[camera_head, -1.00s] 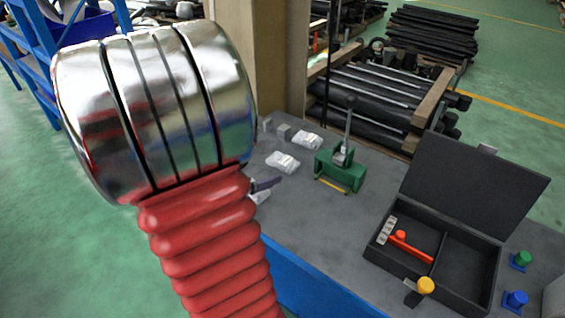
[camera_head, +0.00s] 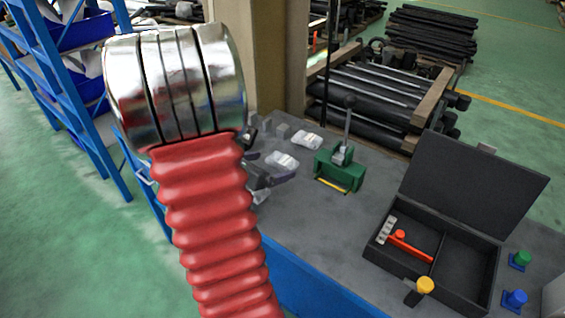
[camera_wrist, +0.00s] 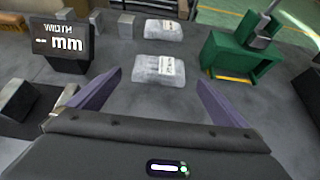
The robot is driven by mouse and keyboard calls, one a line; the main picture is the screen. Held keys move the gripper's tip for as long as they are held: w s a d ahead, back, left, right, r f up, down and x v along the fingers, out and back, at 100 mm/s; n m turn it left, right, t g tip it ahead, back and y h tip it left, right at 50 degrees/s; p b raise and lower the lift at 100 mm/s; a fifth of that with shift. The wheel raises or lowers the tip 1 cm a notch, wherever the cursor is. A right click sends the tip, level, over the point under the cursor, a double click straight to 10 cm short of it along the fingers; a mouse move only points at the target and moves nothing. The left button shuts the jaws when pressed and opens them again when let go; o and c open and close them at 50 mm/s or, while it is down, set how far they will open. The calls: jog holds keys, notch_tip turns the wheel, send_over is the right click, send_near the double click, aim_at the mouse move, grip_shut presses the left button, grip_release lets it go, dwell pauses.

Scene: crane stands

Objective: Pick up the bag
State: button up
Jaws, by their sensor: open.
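Two clear plastic bags with pale labels lie flat on the grey bench. In the head view the nearer bag (camera_head: 282,161) lies left of the green device, and the farther bag (camera_head: 307,140) lies behind it. In the wrist view the nearer bag (camera_wrist: 159,69) lies just beyond and between my fingers, and the farther bag (camera_wrist: 164,30) is higher up. My gripper (camera_wrist: 152,90) is open and empty, its two purple fingers spread apart. In the head view my red arm hides most of it; a finger shows near the nearer bag.
A green lever device (camera_head: 340,172) stands right of the bags. An open black case (camera_head: 432,250) holds a red-handled tool. Grey blocks (camera_wrist: 126,26) stand left of the bags. A dark width display (camera_wrist: 62,45) stands at upper left in the wrist view.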

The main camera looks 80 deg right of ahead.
aim_at(278, 163)
jog(key=shift+x, duration=2.6)
jog(key=shift+r, duration=0.1)
jog(key=shift+c, duration=0.3)
jog(key=c, duration=1.2)
